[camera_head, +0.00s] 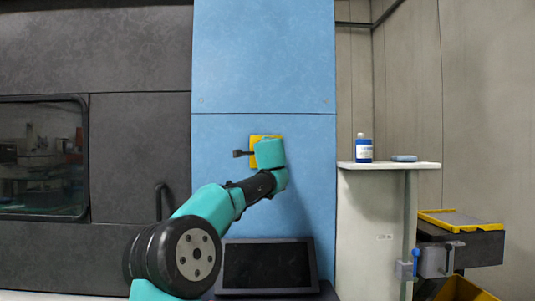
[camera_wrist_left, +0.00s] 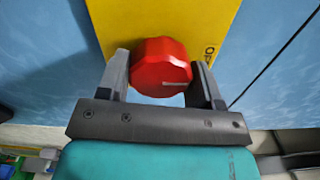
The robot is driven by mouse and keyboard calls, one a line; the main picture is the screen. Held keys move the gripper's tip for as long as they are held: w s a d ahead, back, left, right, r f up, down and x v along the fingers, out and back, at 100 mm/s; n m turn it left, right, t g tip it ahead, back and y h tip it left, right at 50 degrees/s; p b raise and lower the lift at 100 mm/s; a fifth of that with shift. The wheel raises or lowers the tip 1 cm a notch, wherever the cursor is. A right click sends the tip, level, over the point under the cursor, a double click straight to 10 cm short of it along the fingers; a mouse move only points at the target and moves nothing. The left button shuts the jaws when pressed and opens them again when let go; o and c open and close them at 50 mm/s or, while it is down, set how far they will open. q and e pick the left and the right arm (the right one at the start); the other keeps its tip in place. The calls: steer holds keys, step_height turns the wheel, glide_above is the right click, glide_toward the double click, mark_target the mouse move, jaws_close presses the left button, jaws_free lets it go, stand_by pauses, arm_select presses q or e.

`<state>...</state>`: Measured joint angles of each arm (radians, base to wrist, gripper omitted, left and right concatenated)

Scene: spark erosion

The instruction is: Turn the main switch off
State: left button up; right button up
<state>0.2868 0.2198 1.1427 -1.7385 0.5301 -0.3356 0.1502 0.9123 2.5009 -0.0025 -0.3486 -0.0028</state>
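The main switch is a red knob (camera_wrist_left: 161,66) on a yellow plate (camera_wrist_left: 115,20), seen in the left wrist view. A pale line on the knob points right in that view, and partly covered lettering starting "OF" is at the plate's right. My left gripper (camera_wrist_left: 160,72) has one finger on each side of the knob, against it as far as I can see. In the head view the yellow plate (camera_head: 254,160) shows at the edge of my left wrist on the blue panel. The knob and fingertips are hidden there. My right gripper is not in view.
A blue cabinet panel (camera_head: 265,60) carries the plate. A dark screen (camera_head: 266,266) stands below my arm. A dark machine front with a window (camera_head: 42,160) is at left. A shelf (camera_head: 388,166) with a blue bottle (camera_head: 364,150) is at right.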

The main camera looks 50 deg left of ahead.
arm_select(q)
steer(key=o, duration=0.4)
steer(key=shift+s+d, duration=0.1)
steer(key=shift+d, duration=0.05)
steer(key=v, duration=1.7)
